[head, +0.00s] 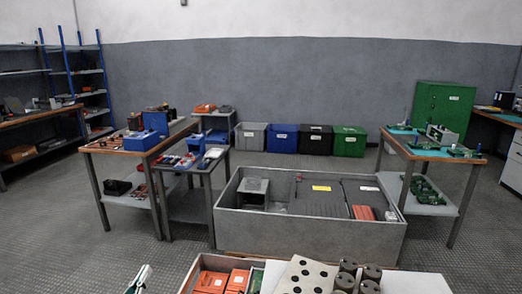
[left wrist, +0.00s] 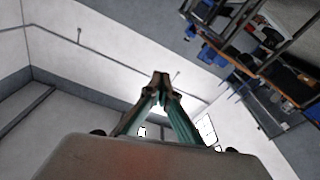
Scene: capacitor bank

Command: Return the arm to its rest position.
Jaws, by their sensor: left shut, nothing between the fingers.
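My left gripper (head: 141,277) shows only in part at the bottom edge of the head view, left of the orange parts box. In the left wrist view its green fingers (left wrist: 160,80) meet at the tips, shut with nothing between them. It is in free air, away from any object. My right gripper is not in view.
A grey open cabinet (head: 310,238) stands ahead on the floor. Before it are a crate of orange boxes (head: 194,279) and a dotted plate (head: 306,276) with grey cylinders. Workbenches stand left (head: 140,147) and right (head: 432,152). Bins line the back wall. Floor at left is clear.

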